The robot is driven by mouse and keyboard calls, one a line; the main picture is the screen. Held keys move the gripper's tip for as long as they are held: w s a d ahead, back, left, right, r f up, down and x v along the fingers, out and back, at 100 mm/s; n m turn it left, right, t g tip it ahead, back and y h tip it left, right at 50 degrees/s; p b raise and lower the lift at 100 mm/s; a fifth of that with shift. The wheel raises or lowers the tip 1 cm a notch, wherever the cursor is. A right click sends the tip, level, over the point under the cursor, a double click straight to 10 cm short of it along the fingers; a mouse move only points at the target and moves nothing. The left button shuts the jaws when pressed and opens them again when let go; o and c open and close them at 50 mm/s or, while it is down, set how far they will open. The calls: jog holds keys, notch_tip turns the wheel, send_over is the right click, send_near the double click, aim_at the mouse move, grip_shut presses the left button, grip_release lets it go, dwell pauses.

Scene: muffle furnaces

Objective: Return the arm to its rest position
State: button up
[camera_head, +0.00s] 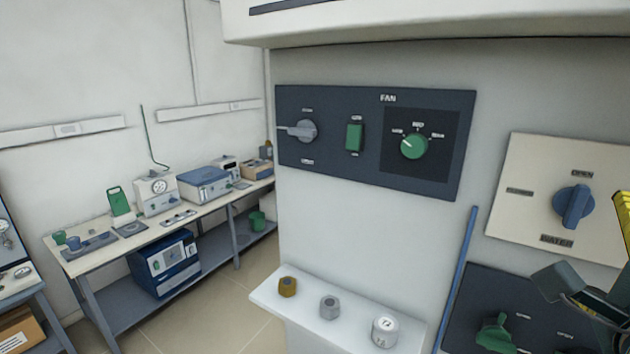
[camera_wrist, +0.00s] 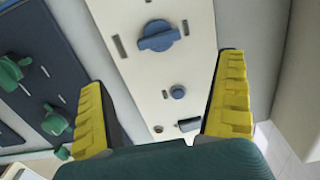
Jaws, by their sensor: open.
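My gripper (camera_wrist: 165,112) shows in the wrist view with its two yellow-padded fingers spread wide and nothing between them. Beyond the fingers is a cream panel (camera_wrist: 190,60) with a blue knob (camera_wrist: 158,36), apart from the fingertips. In the head view part of my arm and a yellow finger show at the right edge, in front of the lower right panels. The fingertips are not clearly seen there.
The cream panel's blue knob (camera_head: 573,206) and a dark panel with a green knob (camera_head: 495,335) are close to my arm. A fan panel (camera_head: 340,170) is on the wall. A small shelf (camera_head: 270,296) holds a brass nut (camera_head: 288,287), a grey nut (camera_head: 330,307) and a white weight (camera_head: 385,331). A bench (camera_head: 210,213) stands left.

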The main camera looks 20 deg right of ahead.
jog(key=w+a+n+t+y+p, duration=0.4)
jog(key=w+a, duration=0.3)
jog(key=a, duration=0.5)
jog(key=w+a+n+t+y+p, duration=0.2)
jog(key=w+a+n+y+p, duration=0.15)
jog(key=w+a+n, duration=0.55)
jog(key=s+a+r+n+t+y, duration=0.2)
jog(key=s+a+n+y, duration=0.1)
jog(key=a+n, duration=0.3)
jog(key=s+a+r+n+t+y, duration=0.2)
jog(key=s+a+n, duration=0.4)
jog(key=n, duration=0.3)
jog(key=shift+a+r+t+y, duration=0.15)
jog(key=shift+a+t+y, duration=0.45)
jog(key=shift+t+y, duration=0.15)
